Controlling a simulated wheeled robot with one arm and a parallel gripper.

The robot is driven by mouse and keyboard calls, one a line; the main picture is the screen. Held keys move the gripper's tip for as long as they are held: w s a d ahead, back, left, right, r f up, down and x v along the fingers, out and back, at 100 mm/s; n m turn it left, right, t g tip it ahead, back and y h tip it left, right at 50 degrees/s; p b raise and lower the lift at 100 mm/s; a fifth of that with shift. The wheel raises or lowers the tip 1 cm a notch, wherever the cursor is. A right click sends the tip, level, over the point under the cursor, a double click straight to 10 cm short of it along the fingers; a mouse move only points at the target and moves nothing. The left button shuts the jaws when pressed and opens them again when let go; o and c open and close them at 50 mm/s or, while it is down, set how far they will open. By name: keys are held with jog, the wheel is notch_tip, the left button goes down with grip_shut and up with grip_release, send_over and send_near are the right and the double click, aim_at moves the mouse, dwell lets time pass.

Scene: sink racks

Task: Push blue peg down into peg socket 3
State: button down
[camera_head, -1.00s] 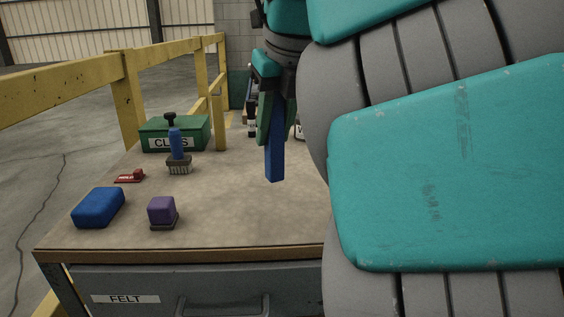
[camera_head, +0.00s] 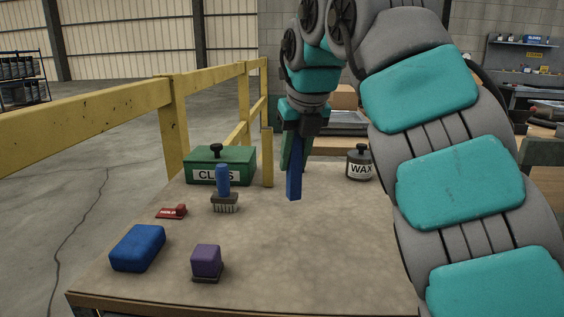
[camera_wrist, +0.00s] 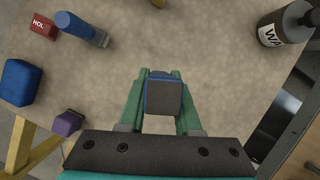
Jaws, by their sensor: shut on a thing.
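My gripper (camera_head: 293,158), with green fingers, points down above the table and is shut on a long blue peg (camera_head: 294,184). The peg hangs upright, its lower end below the fingertips. In the wrist view, the peg (camera_wrist: 163,97) shows end-on between the fingers, with a dark grey face and blue edges. Bare table surrounds it there. I cannot make out any peg socket, or socket 3, in either view.
The table (camera_head: 300,255) has free room in the middle. At left are a green box (camera_head: 237,166), a blue-handled brush (camera_head: 222,182), a red tag (camera_head: 172,212), a blue block (camera_head: 138,248) and a purple block (camera_head: 206,260). A WAX jar (camera_head: 359,164) stands right; yellow railing (camera_head: 120,109) borders the left.

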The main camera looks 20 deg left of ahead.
jog(key=w+a+p, duration=0.1)
jog(key=w+a, duration=0.1)
jog(key=a, duration=0.1)
jog(key=shift+w+a+f+p, duration=0.2)
jog(key=shift+w+a+p, duration=0.05)
jog(key=shift+w+p, duration=0.15)
jog(key=shift+d, duration=0.1)
jog(key=shift+f, duration=1.75)
jog(key=shift+f, duration=0.1)
jog(key=c, duration=0.6)
grip_release()
